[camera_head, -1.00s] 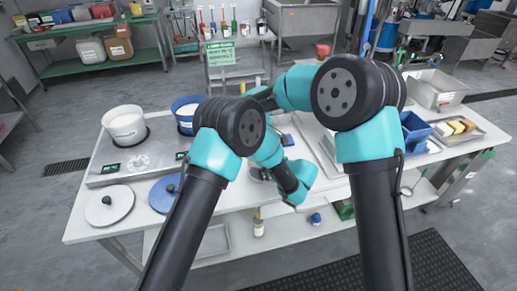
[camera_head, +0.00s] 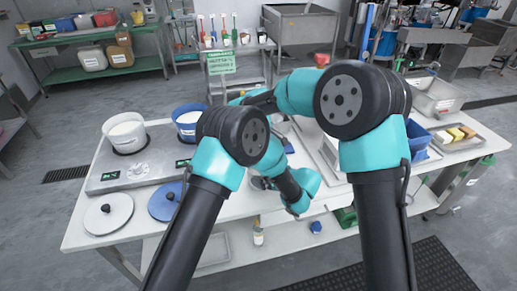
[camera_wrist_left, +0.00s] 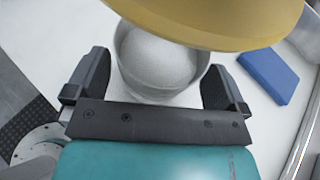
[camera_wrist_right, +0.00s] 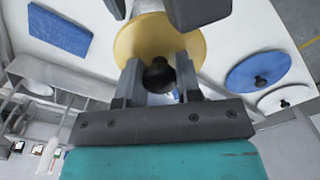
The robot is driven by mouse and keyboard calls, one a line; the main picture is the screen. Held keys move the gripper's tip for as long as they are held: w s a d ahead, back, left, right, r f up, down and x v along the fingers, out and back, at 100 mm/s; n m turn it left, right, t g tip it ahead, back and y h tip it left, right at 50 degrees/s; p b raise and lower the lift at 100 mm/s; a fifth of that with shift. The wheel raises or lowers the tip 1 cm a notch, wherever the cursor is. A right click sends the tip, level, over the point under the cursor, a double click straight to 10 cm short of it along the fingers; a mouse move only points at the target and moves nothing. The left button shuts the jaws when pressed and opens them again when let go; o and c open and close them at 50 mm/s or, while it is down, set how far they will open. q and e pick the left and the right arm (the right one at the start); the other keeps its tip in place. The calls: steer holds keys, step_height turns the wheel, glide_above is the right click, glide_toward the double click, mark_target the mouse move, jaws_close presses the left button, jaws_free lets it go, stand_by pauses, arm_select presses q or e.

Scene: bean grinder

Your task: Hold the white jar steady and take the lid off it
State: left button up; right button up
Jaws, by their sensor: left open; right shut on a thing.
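The white jar (camera_wrist_left: 165,65) stands on the white table, its round mouth showing from above in the left wrist view. My left gripper (camera_wrist_left: 158,68) is open, with one finger on each side of the jar; I cannot tell whether they touch it. The yellow lid (camera_wrist_left: 215,22) is above the jar and off to one side, apart from its rim. In the right wrist view, my right gripper (camera_wrist_right: 158,78) is shut on the black knob of the lid (camera_wrist_right: 186,42). My arms hide most of this in the head view.
A white tub (camera_head: 125,132) and a blue tub (camera_head: 188,122) stand on a grey device at left. A white lid (camera_head: 108,214) and a blue lid (camera_head: 164,202) lie in front. A blue block (camera_wrist_left: 268,75) lies beside the jar. Trays and a blue bin stand at right.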

arm_select(q)
steer(key=v, duration=1.1)
